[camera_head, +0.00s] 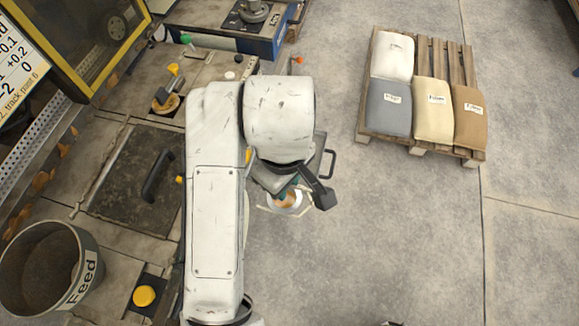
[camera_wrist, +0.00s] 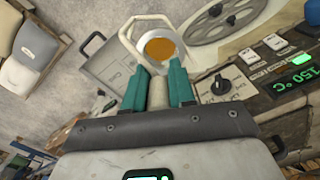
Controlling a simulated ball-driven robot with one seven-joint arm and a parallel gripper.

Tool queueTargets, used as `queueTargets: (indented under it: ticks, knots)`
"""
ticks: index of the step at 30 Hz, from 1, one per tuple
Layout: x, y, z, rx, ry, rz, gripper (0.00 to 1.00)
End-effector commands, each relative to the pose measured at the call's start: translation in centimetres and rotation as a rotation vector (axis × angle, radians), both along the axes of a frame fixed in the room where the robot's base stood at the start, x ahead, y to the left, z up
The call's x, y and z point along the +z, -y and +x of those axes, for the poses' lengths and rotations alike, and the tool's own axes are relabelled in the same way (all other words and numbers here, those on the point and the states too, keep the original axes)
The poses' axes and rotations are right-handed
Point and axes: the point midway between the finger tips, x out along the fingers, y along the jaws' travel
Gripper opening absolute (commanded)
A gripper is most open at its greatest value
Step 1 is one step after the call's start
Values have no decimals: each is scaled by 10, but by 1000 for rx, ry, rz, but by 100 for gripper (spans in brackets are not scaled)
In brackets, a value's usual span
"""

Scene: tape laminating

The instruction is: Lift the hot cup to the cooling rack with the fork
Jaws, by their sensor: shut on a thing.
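My gripper (camera_wrist: 157,80), with teal fingers, is shut on the fork (camera_wrist: 157,95), whose pale handle shows between the fingers. The fork's pale prongs reach forward around the cup; whether they bear its weight I cannot tell. The cup (camera_wrist: 160,50) is round and white-rimmed with orange-brown contents, just beyond the fingertips. In the head view the cup (camera_head: 288,199) shows partly below my arm, with pale prongs on both sides, and my gripper is mostly hidden there. I cannot make out the cooling rack for certain.
A grey lidded box with a handle (camera_wrist: 108,68) lies left of the cup. A spoked wheel (camera_wrist: 218,18) and a panel with a knob (camera_wrist: 220,86) and a 150 °C display (camera_wrist: 292,84) are to the right. A pallet with sacks (camera_head: 413,98) stands on open floor.

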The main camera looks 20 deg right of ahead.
Motion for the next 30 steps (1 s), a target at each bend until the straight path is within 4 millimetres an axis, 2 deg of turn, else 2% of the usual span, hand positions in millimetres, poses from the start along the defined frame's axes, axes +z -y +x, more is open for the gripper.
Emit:
queueTargets:
  ticks: [30]
  knots:
    - [12,-61,-69,3,0,1,0]
